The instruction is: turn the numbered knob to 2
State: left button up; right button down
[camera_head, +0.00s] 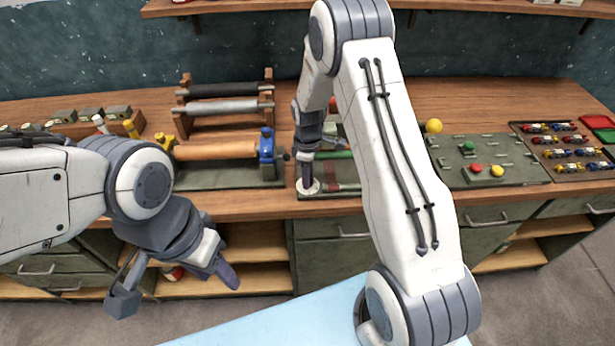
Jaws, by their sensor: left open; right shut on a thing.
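A round pale dial (308,187), which looks like the base of the numbered knob, sits at the front left corner of a green panel on the bench. My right gripper (307,178) points down over it and is shut on the knob. The knob's body and its numbers are hidden or too small to read, so its setting cannot be told. My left gripper (178,290) is open and empty, its fingers spread in front of the bench shelves, well away from the knob.
Right of my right arm, a green panel (520,174) carries coloured buttons, beside a tray (519,128) of small coloured parts. Left of the knob stands a roller device (215,152) with a blue clamp (266,146). A yellow ball (433,126) lies behind. My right arm hides the middle bench.

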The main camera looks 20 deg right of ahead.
jog(key=m+b, duration=0.1)
jog(key=m, duration=0.3)
jog(key=shift+m, duration=0.3)
jog(key=m+b, duration=0.1)
jog(key=m, duration=0.9)
jog(key=shift+w+m+b, duration=0.1)
jog(key=shift+m+b, duration=0.25)
jog(key=shift+m, duration=0.05)
jog(key=m, duration=0.4)
jog(key=shift+m, duration=0.3)
jog(key=shift+c, duration=2.2)
grip_release()
